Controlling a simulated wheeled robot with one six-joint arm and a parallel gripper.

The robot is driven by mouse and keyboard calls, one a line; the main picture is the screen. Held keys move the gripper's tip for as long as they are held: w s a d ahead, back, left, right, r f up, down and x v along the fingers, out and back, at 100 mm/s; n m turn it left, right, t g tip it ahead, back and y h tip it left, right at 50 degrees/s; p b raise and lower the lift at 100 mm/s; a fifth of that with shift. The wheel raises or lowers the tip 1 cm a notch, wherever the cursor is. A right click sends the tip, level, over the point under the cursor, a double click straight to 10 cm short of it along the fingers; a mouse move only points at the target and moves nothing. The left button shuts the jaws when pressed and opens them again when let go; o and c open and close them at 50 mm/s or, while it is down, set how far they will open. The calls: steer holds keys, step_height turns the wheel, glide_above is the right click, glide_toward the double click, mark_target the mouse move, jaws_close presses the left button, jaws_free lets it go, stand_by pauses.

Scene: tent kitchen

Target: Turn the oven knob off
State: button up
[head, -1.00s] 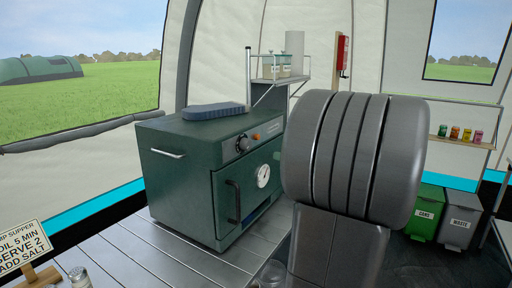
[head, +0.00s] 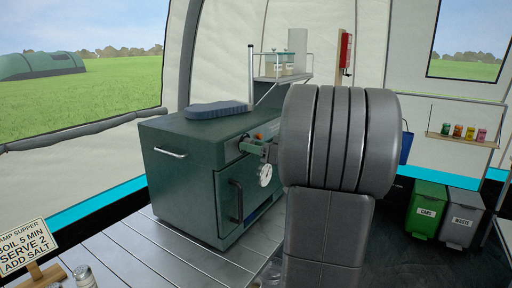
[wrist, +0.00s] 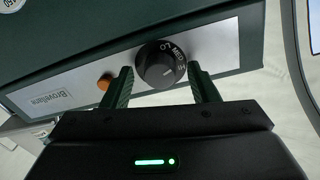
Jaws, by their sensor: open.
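The green oven (head: 190,185) stands on the slatted metal table. Its black knob (wrist: 160,64) sits on the silver control panel (wrist: 215,42) and carries white markings, with "MED" legible. My gripper (wrist: 162,88) is open, with one green finger on each side of the knob's lower part in the wrist view. I cannot tell whether the fingers touch it. My arm covers the right part of the oven front.
An orange indicator (wrist: 104,82) is beside the knob on the panel. The oven door has a black handle (head: 236,200) and a round white dial (head: 265,175) below my gripper. A blue-grey item (head: 216,110) lies on the oven top.

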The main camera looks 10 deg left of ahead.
steer(key=c, duration=1)
steer(key=shift+m, duration=0.4)
steer(key=shift+w+r+m+g+p, duration=0.1)
steer(key=shift+m+g+p, duration=0.25)
steer(key=shift+m+p, duration=3.3)
steer(key=shift+r+m+g+p, duration=0.1)
steer(key=shift+m+g+p, duration=0.45)
steer(key=shift+m, duration=5.9)
steer(key=shift+f, duration=0.1)
